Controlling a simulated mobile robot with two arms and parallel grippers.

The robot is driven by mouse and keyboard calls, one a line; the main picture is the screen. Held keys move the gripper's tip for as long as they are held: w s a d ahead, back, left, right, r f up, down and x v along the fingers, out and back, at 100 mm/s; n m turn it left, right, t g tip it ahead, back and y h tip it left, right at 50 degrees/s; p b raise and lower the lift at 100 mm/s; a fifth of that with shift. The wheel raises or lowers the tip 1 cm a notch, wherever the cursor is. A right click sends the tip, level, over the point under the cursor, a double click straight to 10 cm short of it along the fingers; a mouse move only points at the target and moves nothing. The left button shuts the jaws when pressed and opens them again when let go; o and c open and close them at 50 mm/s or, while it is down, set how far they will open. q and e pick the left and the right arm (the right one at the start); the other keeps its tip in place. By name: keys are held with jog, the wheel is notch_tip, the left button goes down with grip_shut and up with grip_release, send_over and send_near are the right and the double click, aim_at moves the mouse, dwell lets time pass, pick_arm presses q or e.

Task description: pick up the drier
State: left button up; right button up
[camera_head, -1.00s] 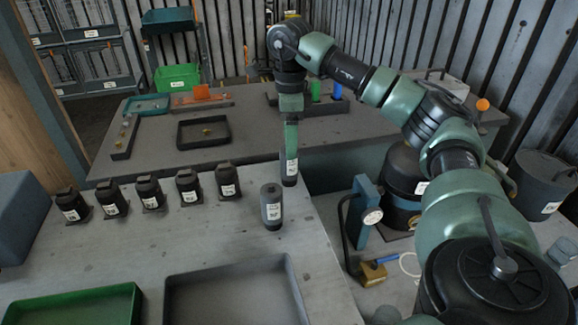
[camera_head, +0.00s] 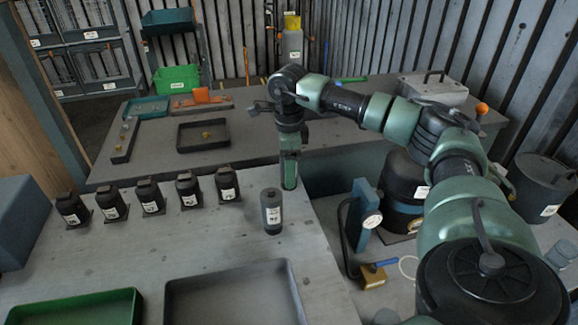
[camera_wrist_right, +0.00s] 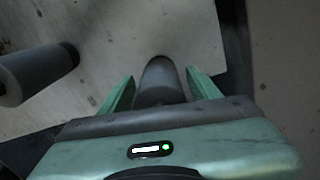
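A dark grey cylinder, the likely drier, stands between the fingers of my right gripper (camera_head: 289,172) in the wrist view (camera_wrist_right: 160,82). The fingers lie on either side of it, apart, with narrow gaps visible at the tips. In the head view the green gripper hides this cylinder at the table's right edge. A second, similar dark cylinder with a white label (camera_head: 271,211) stands upright just left and in front; it also shows at the left of the wrist view (camera_wrist_right: 35,74). My left gripper is not in view.
Several black labelled units (camera_head: 150,195) stand in a row on the near table. A green tray (camera_head: 80,308) and a grey tray (camera_head: 235,295) lie at its front. A black canister (camera_head: 402,188) and a blue gauge holder (camera_head: 366,215) stand to the right.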

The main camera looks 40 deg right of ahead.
grip_shut()
jog(key=shift+r, duration=0.1)
